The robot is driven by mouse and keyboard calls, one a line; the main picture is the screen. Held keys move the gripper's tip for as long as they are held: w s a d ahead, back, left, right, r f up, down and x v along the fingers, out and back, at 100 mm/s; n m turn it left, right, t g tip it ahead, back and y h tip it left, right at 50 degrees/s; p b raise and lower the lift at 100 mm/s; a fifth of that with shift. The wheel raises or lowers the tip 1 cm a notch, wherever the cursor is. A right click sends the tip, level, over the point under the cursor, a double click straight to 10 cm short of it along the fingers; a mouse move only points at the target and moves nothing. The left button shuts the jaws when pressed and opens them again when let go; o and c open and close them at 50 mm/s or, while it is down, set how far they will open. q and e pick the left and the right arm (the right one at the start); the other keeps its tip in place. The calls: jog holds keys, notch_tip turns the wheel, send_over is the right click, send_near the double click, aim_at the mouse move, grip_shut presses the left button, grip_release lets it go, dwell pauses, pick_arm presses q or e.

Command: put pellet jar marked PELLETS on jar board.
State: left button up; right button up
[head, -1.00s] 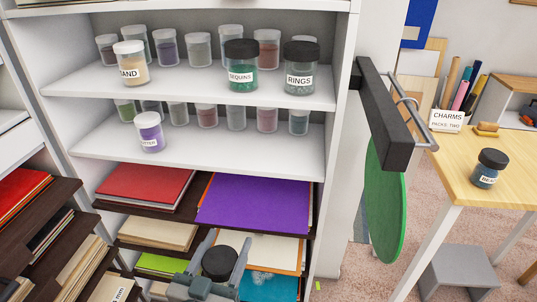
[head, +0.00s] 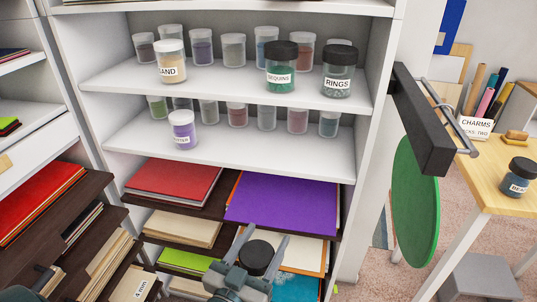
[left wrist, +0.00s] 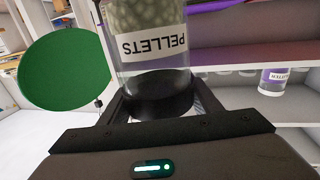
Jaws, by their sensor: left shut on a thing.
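The pellet jar is clear with a black lid; in the head view its lid (head: 256,257) shows from above. In the left wrist view the jar (left wrist: 152,55) carries a white label reading PELLETS, upside down in that picture, with pale greenish pellets inside. My left gripper (head: 262,240) is shut on the jar at its lid, in front of the lower shelves. The gripper's fingers (left wrist: 160,105) flank the lid in the left wrist view. I cannot make out a jar board in these frames. My right gripper is not in view.
A white shelf unit (head: 230,160) holds several jars, including SAND (head: 171,64), SEQUINS (head: 281,68) and RINGS (head: 338,74). Coloured sheets lie below, including a purple one (head: 290,203). A green disc (head: 414,200) and black bar (head: 420,120) stand right, before a wooden table (head: 490,190).

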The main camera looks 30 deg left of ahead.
pick_arm(q)
jog(key=w+a+r+n+g+y+p, duration=0.1)
jog(key=w+a+r+n+y+p, duration=0.1)
jog(key=a+r, duration=0.5)
jog(key=w+a+r+n+y+p, duration=0.3)
jog(key=w+a+r+y+p, duration=0.2)
jog(key=r, duration=0.5)
jog(key=a, duration=0.2)
jog(key=shift+w+a+r+g, duration=0.15)
jog(key=shift+w+a+g, duration=0.2)
jog(key=shift+w+g, duration=0.05)
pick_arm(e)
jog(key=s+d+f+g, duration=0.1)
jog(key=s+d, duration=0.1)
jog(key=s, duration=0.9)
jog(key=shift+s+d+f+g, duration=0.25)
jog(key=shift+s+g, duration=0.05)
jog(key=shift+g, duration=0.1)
pick_arm(q)
jog(key=p+x, duration=0.3)
jog(key=x, duration=1.1)
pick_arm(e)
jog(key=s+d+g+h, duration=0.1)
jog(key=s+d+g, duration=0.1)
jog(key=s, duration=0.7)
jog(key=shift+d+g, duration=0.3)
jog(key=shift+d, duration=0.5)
